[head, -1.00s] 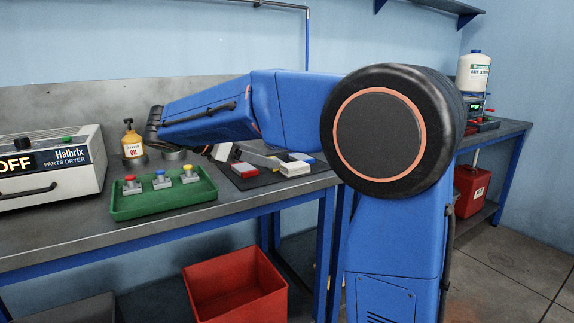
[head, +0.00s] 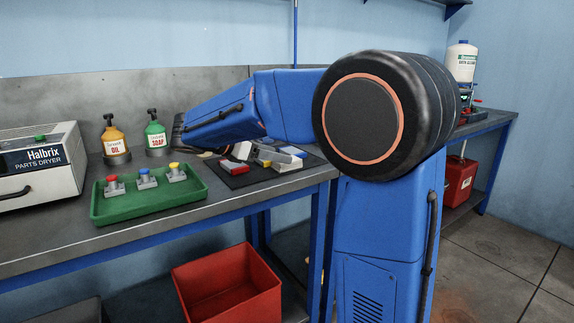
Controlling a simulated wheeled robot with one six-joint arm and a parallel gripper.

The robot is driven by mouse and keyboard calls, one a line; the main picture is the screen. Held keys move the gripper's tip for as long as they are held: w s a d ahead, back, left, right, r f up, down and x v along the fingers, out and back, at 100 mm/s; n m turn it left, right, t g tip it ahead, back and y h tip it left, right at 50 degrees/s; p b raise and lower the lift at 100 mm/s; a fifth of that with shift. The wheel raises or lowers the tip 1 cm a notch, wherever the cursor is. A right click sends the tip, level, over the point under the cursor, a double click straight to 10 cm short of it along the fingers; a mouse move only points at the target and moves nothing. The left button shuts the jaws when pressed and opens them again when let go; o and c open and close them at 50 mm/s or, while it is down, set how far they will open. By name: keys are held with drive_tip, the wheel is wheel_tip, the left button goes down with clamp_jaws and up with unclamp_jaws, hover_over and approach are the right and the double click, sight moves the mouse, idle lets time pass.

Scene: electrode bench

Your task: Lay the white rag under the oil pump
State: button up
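The oil pump (head: 112,137) is an amber bottle with a dark pump head and an OIL label. It stands upright on a round grey base on the bench, left of my arm. I cannot pick out the white rag for certain; a small pale patch (head: 208,154) shows just under my forearm, too small and too covered to name. The dark wrist end of my arm is right of the soap bottle, apart from the oil pump.
A green soap pump (head: 155,134) stands right of the oil pump. In front are a green tray (head: 150,203) with three coloured-button pieces and a dark mat (head: 236,181) with small blocks. A parts dryer (head: 40,165) is at left. A red bin (head: 228,288) sits below.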

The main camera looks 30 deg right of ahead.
sight(297, 163)
drive_tip(key=shift+f+x, duration=0.2)
drive_tip(key=shift+x, duration=3.1)
drive_tip(key=shift+s+a, duration=0.1)
drive_tip(key=shift+s, duration=0.05)
drive_tip(key=c, duration=1.2)
